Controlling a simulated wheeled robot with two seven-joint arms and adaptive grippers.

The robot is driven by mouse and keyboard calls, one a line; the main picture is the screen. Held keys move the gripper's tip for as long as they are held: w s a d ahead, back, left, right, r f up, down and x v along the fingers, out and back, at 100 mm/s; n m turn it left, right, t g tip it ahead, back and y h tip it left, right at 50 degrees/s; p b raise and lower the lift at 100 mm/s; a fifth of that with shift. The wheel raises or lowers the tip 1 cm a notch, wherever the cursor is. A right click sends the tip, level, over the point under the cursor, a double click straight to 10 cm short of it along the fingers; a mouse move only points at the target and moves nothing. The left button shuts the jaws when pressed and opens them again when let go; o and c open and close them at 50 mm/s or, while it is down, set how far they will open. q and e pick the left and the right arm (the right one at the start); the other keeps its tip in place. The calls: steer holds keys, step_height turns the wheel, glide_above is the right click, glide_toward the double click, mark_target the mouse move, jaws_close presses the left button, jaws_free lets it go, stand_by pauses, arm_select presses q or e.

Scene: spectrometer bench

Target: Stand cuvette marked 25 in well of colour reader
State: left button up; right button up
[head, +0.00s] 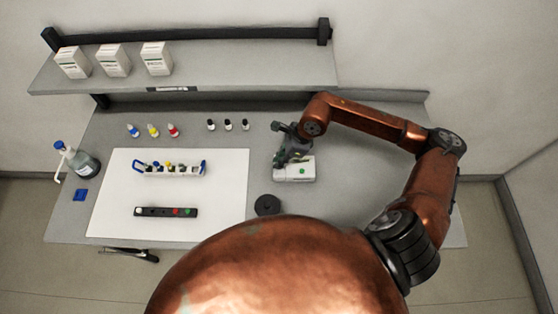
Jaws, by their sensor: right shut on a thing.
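The colour reader (297,172) is a small white box with a green spot on top, right of the white mat. My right gripper (293,157) is directly over its back left part, pointing down. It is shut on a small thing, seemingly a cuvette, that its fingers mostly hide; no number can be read. I cannot tell whether the cuvette is in the well or above it. A rack (174,175) with several small coloured-top items stands on the mat. A dark shape at the bench's front left edge appears to be my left gripper (130,254); its jaws are unclear.
A dark strip with coloured spots (166,212) lies on the white mat (222,190). A black round thing (268,205) is near the reader. Small bottles (153,131) and black-capped vials (228,125) stand behind. A wash bottle (82,162) is far left. A shelf (220,70) overhangs the back.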

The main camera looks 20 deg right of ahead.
steer(key=shift+r+p, duration=0.4)
steer(key=shift+r, duration=0.65)
steer(key=shift+f, duration=0.2)
steer(key=shift+f+b, duration=1.3)
steer(key=shift+b, duration=0.2)
steer(key=shift+r, duration=0.1)
steer(key=shift+r, duration=0.2)
steer(key=shift+r+p, duration=0.75)
steer(key=shift+r, duration=0.45)
steer(key=shift+b, duration=0.3)
steer(key=shift+f, duration=0.2)
